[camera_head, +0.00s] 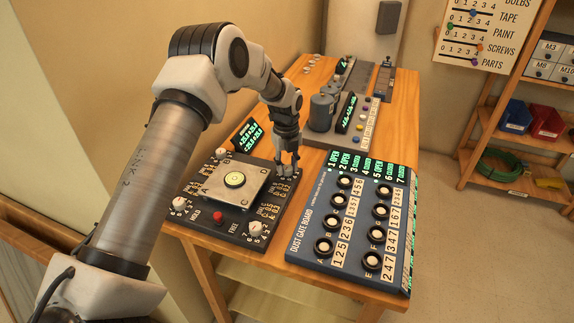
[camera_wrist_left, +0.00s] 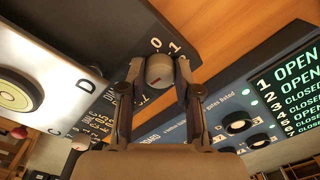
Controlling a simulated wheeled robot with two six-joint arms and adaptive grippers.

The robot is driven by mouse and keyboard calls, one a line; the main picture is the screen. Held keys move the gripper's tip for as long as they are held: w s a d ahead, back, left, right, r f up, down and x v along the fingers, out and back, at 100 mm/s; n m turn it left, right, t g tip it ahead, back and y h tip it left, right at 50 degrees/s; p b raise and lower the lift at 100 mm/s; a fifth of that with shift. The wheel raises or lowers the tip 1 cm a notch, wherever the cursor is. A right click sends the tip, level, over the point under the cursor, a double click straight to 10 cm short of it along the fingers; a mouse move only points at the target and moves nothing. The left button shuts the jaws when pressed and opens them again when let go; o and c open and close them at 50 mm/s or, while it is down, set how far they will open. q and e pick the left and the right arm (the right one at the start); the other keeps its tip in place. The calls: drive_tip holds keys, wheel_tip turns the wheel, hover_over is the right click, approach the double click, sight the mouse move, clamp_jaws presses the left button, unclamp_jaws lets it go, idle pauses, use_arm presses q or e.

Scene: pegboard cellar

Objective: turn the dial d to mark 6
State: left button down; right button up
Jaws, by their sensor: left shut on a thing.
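The dial d (camera_wrist_left: 159,71) is a small grey knob at a corner of the dark control box, near the letter D on the metal plate. In the left wrist view the numbers 0 and 1 show beside it, and a small dark reddish mark shows on its face; the other numbers are hidden or unreadable. My left gripper (camera_wrist_left: 160,78) has one finger on each side of the knob and is shut on it. In the head view my left gripper (camera_head: 287,167) reaches down over the box's far right corner and hides the dial there. My right gripper is not in view.
The control box (camera_head: 206,232) carries other white dials (camera_head: 179,203), a red button (camera_head: 218,217) and a metal plate with a round level (camera_head: 235,180). The dust gate board (camera_head: 318,255) stands close on the right. More devices stand behind on the wooden table (camera_head: 393,117).

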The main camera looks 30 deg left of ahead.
sight(286, 167)
use_arm(q)
drive_tip(key=shift+s+f+m, duration=0.2)
drive_tip(key=shift+f+m, duration=0.05)
drive_tip(key=shift+m, duration=0.05)
drive_tip(key=c, duration=0.8)
unclamp_jaws()
drive_tip(key=shift+w+r, duration=0.1)
drive_tip(key=shift+r, duration=0.3)
wheel_tip(286, 167, up, 11)
drive_tip(key=shift+r, duration=0.2)
